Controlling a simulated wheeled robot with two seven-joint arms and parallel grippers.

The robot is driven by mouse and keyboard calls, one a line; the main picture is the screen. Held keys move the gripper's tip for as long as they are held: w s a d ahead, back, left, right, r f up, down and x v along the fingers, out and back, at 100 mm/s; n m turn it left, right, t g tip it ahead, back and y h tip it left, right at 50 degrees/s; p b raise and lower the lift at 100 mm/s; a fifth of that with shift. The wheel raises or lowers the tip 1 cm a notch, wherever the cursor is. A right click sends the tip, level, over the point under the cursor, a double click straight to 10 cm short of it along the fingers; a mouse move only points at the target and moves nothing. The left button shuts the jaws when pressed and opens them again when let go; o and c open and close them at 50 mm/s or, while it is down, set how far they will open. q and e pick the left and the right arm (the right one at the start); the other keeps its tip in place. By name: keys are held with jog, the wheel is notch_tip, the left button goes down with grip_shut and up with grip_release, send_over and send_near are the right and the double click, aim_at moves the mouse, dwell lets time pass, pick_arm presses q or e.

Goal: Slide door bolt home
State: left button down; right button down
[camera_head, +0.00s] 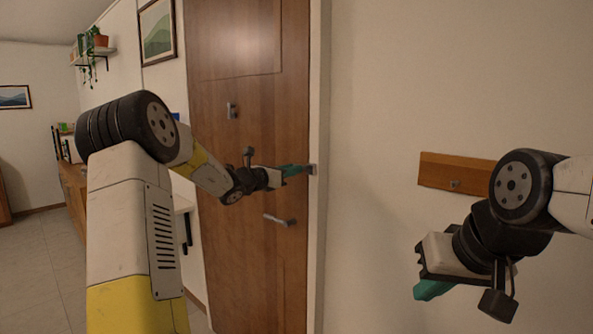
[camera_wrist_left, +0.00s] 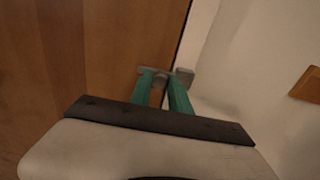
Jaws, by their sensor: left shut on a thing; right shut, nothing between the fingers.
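The wooden door (camera_head: 245,260) stands in its frame and looks closed. My left gripper (camera_head: 303,169) is at the door's right edge, with its teal fingers shut on the door bolt. In the left wrist view the grey bolt (camera_wrist_left: 159,77) shows between and just beyond the fingertips. A grey metal keeper (camera_head: 313,169) sits on the door frame right beside the fingertips; it also shows in the left wrist view (camera_wrist_left: 185,75). The fingers hide part of the bolt, so I cannot tell how far it reaches into the keeper. My right gripper (camera_head: 428,291) is shut and empty, away from the door.
A door handle (camera_head: 279,220) is below my left gripper, and a small metal fitting (camera_head: 232,110) is higher on the door. A wooden board (camera_head: 450,170) with a hook is on the right wall, near my right arm. A shelf bracket (camera_head: 187,228) is left of the door.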

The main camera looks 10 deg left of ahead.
pick_arm(q)
jog(key=shift+s+d, duration=0.1)
jog(key=shift+d, duration=0.25)
jog(key=c, duration=1.2)
grip_release()
jog(key=shift+d, duration=0.1)
jog(key=shift+c, duration=0.2)
jog(key=v, duration=0.8)
